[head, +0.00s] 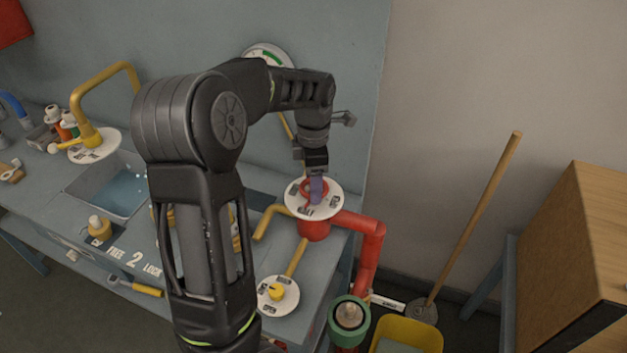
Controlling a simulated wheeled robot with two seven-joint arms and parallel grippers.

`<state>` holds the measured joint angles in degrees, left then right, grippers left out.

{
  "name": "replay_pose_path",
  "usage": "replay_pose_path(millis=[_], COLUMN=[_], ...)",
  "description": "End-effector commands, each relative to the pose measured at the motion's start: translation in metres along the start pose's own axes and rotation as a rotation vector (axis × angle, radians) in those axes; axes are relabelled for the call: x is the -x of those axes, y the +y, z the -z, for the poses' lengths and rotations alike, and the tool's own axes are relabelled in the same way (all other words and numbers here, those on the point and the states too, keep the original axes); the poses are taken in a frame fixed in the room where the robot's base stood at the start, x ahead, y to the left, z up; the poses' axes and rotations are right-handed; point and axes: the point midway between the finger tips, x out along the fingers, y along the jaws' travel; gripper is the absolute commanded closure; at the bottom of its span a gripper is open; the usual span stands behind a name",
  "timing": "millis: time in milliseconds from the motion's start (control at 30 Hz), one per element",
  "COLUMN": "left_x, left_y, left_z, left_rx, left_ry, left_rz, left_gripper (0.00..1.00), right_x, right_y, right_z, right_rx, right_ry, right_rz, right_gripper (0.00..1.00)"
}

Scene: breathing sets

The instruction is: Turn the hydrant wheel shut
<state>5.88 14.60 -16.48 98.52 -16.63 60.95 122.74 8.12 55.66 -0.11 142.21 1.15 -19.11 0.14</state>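The hydrant is a red pipe (371,235) at the right end of the workbench. On its top lies a round white plate (331,205) with small dark labels. A red wheel (305,188) sits at the middle of this plate, partly hidden by my gripper. My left gripper (317,191) points down at the wheel, with a purple-tinted finger overlapping it. I cannot tell whether it touches or grips the rim, or how far apart the fingers are. My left arm fills the middle of the head view. My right gripper is not in view.
A yellow knob on a white dial (279,294) stands in front of the hydrant. A green-rimmed fitting (348,313) and a yellow bucket (407,337) are at lower right. A water basin (90,196) and yellow tap (88,92) are left. A broom (475,215) leans on the wall.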

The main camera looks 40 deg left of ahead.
Motion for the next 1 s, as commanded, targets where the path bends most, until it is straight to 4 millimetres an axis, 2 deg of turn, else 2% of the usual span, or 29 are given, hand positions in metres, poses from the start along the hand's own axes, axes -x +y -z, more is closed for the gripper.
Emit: replay_pose_path(millis=[367, 567, 1000], left_x=[0.0004, 0.0002, 0.0003], left_y=[0.0004, 0.0006, 0.0013], left_z=[-0.0001, -0.0001, -0.0003], left_rx=[-0.022, -0.092, -0.431], left_ry=[0.0, -0.001, -0.001], left_rz=[-0.001, -0.002, -0.003], left_gripper=[0.76, 0.76, 0.76], right_x=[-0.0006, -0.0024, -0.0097], right_y=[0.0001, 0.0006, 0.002], right_z=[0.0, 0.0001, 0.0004], right_rx=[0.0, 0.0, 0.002], right_ry=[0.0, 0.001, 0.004], right_rz=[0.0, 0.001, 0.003], right_gripper=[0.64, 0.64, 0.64])
